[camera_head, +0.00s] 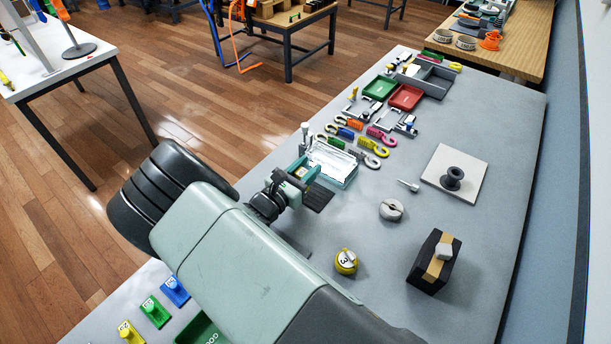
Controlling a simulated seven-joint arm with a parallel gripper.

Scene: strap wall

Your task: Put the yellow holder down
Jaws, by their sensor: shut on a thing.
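My gripper (306,184) is over the middle of the grey table (375,220), just in front of a clear-topped teal tray (332,163). It is shut on the yellow holder (299,172), of which only a small yellow patch shows between the jaws. The rest is hidden by the jaws and my wrist. I cannot tell whether it touches the table. Another yellow piece with a label (128,333) stands at the lower left edge, beside a green one (155,312) and a blue one (175,291).
Several coloured hooks (362,143) lie behind the tray. A yellow round piece marked 3 (346,261), a grey disc (391,209), a black block (434,262) and a spool on a white plate (452,178) stand to the right.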

